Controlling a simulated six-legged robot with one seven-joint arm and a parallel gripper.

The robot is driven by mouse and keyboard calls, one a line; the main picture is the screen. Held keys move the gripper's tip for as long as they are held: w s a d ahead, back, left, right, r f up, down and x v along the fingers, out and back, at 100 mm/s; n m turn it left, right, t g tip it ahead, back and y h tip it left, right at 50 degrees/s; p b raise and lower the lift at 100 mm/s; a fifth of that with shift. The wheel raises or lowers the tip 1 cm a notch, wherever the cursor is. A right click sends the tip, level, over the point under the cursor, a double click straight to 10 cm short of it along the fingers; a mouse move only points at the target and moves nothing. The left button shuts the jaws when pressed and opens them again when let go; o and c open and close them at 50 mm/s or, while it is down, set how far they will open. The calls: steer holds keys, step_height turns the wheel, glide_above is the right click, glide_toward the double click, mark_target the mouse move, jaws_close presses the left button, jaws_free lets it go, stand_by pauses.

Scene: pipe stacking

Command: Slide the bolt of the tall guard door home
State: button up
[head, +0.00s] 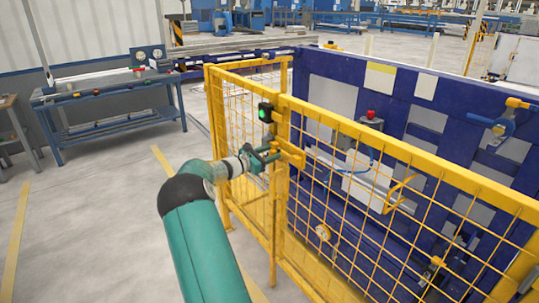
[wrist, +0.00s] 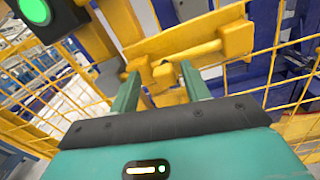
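The tall yellow mesh guard (head: 350,130) stands in front of a blue machine; which panel is the door is hard to tell. The yellow bolt (head: 290,152) sits on its post, just beyond my gripper. In the wrist view, the bolt's knob (wrist: 163,76) lies between my fingertips, in front of a yellow plate (wrist: 185,40). My gripper (wrist: 160,80) is open, with a gap visible on each side of the knob. In the head view, my gripper (head: 268,158) is at the post, its fingertips partly hidden. How far the bolt is engaged cannot be told.
A black box with a lit green lamp (head: 265,112) is on the post above the bolt; it also shows close at upper left in the wrist view (wrist: 36,10). A blue workbench (head: 105,95) stands at the left. The floor left of the guard is clear.

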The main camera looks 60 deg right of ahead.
steer(key=v, duration=1.3)
steer(key=shift+a, duration=0.35)
steer(key=shift+r, duration=0.1)
steer(key=s+a+r+m+t+y, duration=0.25)
steer(key=a+m+t+y, duration=0.2)
steer(key=a, duration=1.15)
steer(key=s+a+r+m+t+y, duration=0.2)
steer(key=a+r+m+t+y, duration=0.3)
steer(key=a, duration=1.2)
steer(key=s+a+m+t+y, duration=0.1)
steer(key=s+a, duration=0.4)
steer(key=a, duration=0.6)
steer(key=s+a+t+y, duration=0.2)
steer(key=s+a+y, duration=0.3)
steer(key=a, duration=0.7)
steer(key=shift+s+a+m+t+y, duration=0.2)
steer(key=shift+s+m+t+y, duration=0.15)
steer(key=shift+y, duration=0.1)
